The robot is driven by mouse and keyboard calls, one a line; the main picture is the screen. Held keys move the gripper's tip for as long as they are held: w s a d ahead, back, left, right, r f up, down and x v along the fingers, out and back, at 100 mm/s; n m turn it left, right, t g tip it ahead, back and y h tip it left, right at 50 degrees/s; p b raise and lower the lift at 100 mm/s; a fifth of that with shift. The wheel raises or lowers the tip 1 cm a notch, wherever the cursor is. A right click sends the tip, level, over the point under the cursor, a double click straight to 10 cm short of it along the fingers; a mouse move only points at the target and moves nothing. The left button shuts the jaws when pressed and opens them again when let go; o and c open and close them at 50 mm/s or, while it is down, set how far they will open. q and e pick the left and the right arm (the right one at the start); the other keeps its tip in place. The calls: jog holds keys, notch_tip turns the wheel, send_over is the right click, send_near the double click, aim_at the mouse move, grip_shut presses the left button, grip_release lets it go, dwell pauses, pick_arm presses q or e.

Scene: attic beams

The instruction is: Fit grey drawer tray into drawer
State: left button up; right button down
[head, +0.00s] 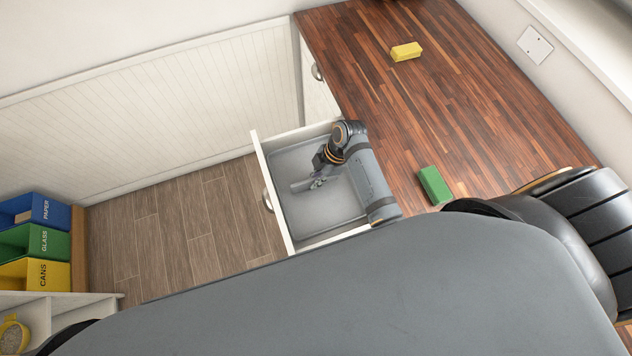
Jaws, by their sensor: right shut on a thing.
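The grey drawer tray (318,216) is a shallow, rounded-corner tray inside the open white drawer (263,160). Its rim runs close along the drawer's front and side walls; I cannot tell whether it rests flat on the bottom. My right gripper (309,184) reaches down over the middle of the tray and is shut on a short grey bar there, which looks like part of the tray. My right forearm hides the tray's back edge and the back of the drawer. My left gripper is out of view.
A wooden countertop (400,110) carries a yellow block (406,51) and a green block (434,185), the green one close to my right arm. Blue, green and yellow bins (35,243) stand at the left. The floor (180,230) before the drawer is clear.

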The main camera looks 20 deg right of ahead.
notch_tip(320, 180, down, 3)
jog(key=shift+r, duration=0.15)
jog(key=c, duration=1.4)
grip_release()
jog(key=shift+c, duration=0.2)
jog(key=p+v, duration=0.7)
jog(key=shift+d+r+p, duration=0.15)
jog(key=shift+r+p, duration=0.2)
jog(key=shift+p, duration=0.05)
jog(key=shift+f, duration=0.15)
